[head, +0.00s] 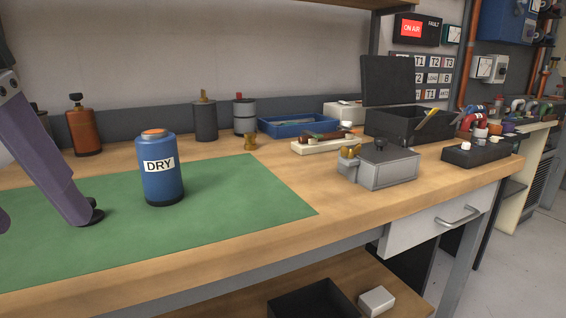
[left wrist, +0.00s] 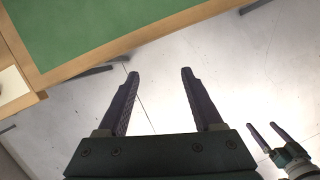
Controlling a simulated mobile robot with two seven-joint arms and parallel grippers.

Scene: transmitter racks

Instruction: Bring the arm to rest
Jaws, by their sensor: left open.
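My left gripper (head: 46,216) comes in at the left edge of the head view, overlapping the green mat in the picture. In the left wrist view my left gripper (left wrist: 160,73) is open, with nothing between its two dark fingers and the pale floor beyond them. The bench edge lies to the upper left there, apart from the fingers. My right gripper (left wrist: 262,124) shows at the lower right of the left wrist view, its two fingers apart and empty. It is not in the head view.
A blue canister labelled DRY (head: 161,180) stands upright on the green mat (head: 255,195). Behind are an orange canister (head: 84,132), a dark canister (head: 205,122) and a blue tray (head: 290,125). A grey metal box (head: 387,168) stands right. The mat's front area is clear.

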